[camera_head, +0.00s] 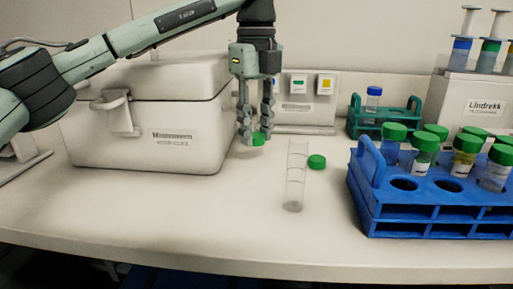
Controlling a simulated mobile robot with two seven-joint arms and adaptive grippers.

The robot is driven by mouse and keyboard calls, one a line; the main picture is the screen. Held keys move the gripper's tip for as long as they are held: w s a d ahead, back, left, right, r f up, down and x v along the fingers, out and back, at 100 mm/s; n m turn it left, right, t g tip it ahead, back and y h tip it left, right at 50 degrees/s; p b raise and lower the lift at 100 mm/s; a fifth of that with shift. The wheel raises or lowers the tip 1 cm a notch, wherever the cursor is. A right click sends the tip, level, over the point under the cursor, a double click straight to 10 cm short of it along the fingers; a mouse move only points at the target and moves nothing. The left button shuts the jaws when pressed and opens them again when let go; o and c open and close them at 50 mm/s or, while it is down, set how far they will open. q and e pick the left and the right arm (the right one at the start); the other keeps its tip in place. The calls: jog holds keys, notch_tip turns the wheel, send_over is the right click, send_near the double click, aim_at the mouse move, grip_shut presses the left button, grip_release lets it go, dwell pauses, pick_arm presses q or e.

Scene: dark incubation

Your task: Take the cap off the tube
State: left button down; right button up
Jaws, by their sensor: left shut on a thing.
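A clear tube (295,182) stands about upright on the bench, with no cap on its top. My left gripper (256,135) points down, to the left of the tube's top in the picture. It is shut on a green cap (258,140), which shows between and below its fingertips, apart from the tube. A second green cap (317,161) is just right of the tube; whether it rests on the bench is hard to tell. My right gripper is not in view.
A blue rack (405,210) at the right holds several green-capped tubes. A smaller green rack (354,124) stands behind it with a blue-capped tube (373,98). A large white box (190,138) is at the left. The bench front is clear.

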aim_at(256, 135)
pick_arm(q)
jog(key=shift+f, duration=2.05)
jog(key=shift+f, duration=0.15)
jog(key=c, duration=1.2)
grip_release()
